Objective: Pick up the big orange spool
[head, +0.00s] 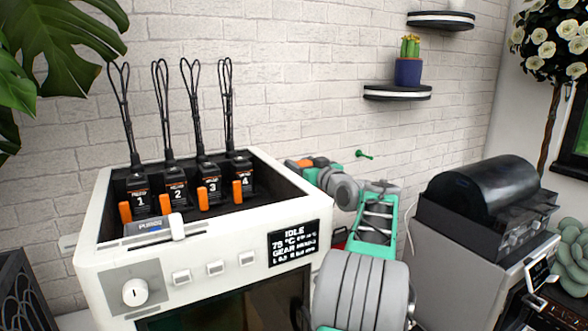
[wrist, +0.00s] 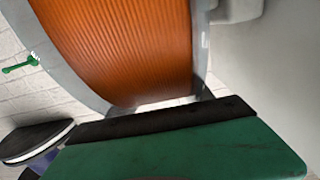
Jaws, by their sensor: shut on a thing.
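The big orange spool (wrist: 125,45) fills the upper middle of the wrist view, its ribbed orange winding between pale grey flanges. My gripper (wrist: 168,118) shows there as a green finger with a dark pad, against the spool's near edge; it is shut on the spool. The other finger is hidden. In the head view my grey and green arm reaches up and away past the white machine's right side. The arm's far end shows small behind the machine's corner, and the spool cannot be made out clearly there.
A white machine (head: 218,270) with several numbered black modules and tall wire loops stands left of my arm. A dark drum-shaped machine (head: 490,190) sits at right. A green wall peg (head: 364,154) and a shelf (head: 397,92) with a cactus pot (head: 408,72) are on the brick wall.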

